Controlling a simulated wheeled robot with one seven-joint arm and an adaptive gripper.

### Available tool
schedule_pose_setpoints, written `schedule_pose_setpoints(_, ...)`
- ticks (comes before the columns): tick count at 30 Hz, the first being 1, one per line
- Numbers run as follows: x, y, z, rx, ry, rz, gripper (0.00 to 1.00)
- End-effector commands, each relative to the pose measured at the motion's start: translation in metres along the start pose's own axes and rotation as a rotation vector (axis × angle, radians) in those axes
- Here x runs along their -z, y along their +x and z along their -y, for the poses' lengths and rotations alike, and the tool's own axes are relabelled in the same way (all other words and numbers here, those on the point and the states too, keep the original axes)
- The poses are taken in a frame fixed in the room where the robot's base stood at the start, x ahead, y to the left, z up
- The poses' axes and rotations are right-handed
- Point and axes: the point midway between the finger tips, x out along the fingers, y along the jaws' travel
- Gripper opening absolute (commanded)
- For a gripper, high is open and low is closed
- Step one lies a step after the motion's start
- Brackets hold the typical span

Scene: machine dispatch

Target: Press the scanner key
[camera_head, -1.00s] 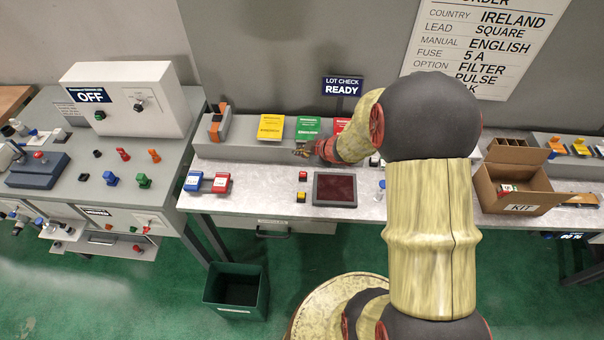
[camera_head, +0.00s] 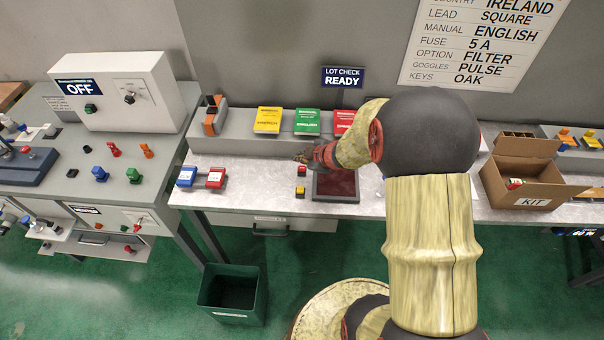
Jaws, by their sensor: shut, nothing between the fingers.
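Two small keys sit on the bench left of a dark red scanner pad (camera_head: 335,186). The far one (camera_head: 301,171) looks red and yellow. The near one (camera_head: 300,191) is red on a yellow base. I cannot tell from their look which is the scanner key. My gripper (camera_head: 300,157) is shut and empty, pointing left just behind the far key, in front of the green booklet. It appears apart from the key, though its height is hard to judge. My arm covers part of the bench to the right of the pad.
Yellow (camera_head: 268,120), green (camera_head: 307,122) and red (camera_head: 343,122) booklets stand on the back ledge. Blue (camera_head: 187,177) and red (camera_head: 216,178) blocks lie at the left. A cardboard KIT box (camera_head: 525,188) stands right. A READY sign (camera_head: 342,78) rises behind.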

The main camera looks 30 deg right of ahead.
Motion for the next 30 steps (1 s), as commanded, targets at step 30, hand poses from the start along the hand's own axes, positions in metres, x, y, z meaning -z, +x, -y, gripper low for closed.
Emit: schedule_pose_setpoints(30,-0.0095,0.0136,0.0098,0.001,0.000,-0.001,0.00)
